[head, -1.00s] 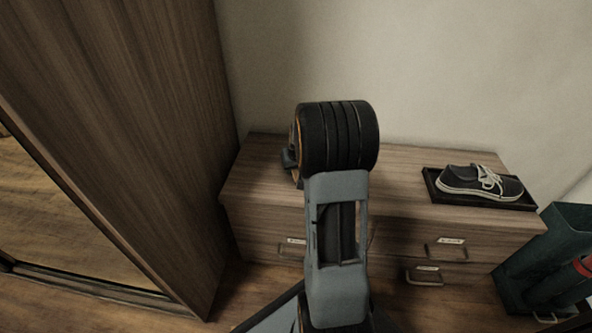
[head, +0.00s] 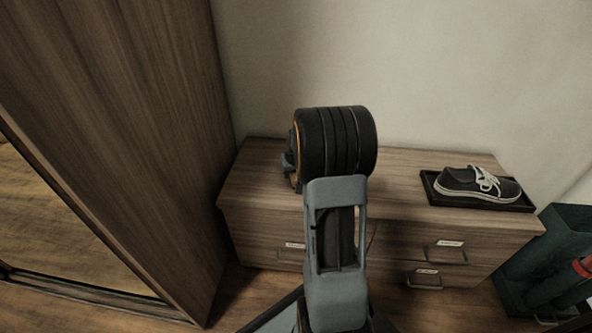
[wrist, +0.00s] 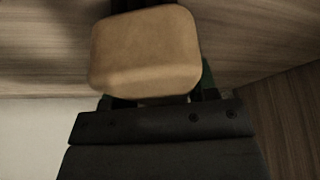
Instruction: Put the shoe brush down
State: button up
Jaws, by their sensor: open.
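The shoe brush, a tan block with rounded corners (wrist: 145,52), fills the upper middle of the wrist view, right in front of my gripper (wrist: 158,96). The jaws are open; the brush hides most of the fingers, and small dark parts show at its lower edge. I cannot tell whether a finger still touches the brush or whether it rests on the wood behind it. In the head view my arm covers the gripper and the brush above the low wooden cabinet (head: 405,188).
A black tray (head: 428,187) holding a dark sneaker (head: 478,184) sits at the cabinet's right end. A tall wooden wardrobe (head: 120,120) stands at the left. A dark green bin (head: 560,245) stands at the right. The cabinet top between arm and tray is clear.

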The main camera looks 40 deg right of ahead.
jog(key=shift+a+f, duration=0.4)
jog(key=shift+f, duration=0.05)
jog(key=shift+r, duration=0.25)
jog(key=p+v, duration=0.1)
jog(key=v, duration=0.3)
jog(key=p+v, duration=0.2)
jog(key=v, duration=0.2)
jog(key=p+v, duration=0.2)
jog(key=v, duration=0.2)
jog(key=shift+w+d+r, duration=0.1)
jog(key=shift+w+d, duration=0.1)
jog(key=shift+d, duration=0.1)
jog(key=s+a+r+n+y, duration=0.1)
jog(key=s+a+n, duration=0.1)
jog(key=s+a, duration=0.5)
jog(key=s+a+r+n+g, duration=0.1)
jog(key=s+a, duration=0.6)
jog(key=a, duration=0.7)
jog(key=shift+a+r+n+g+y+p, duration=0.3)
jog(key=shift+r+n+y, duration=0.1)
jog(key=shift+r+n, duration=0.25)
jog(key=shift+r, duration=0.1)
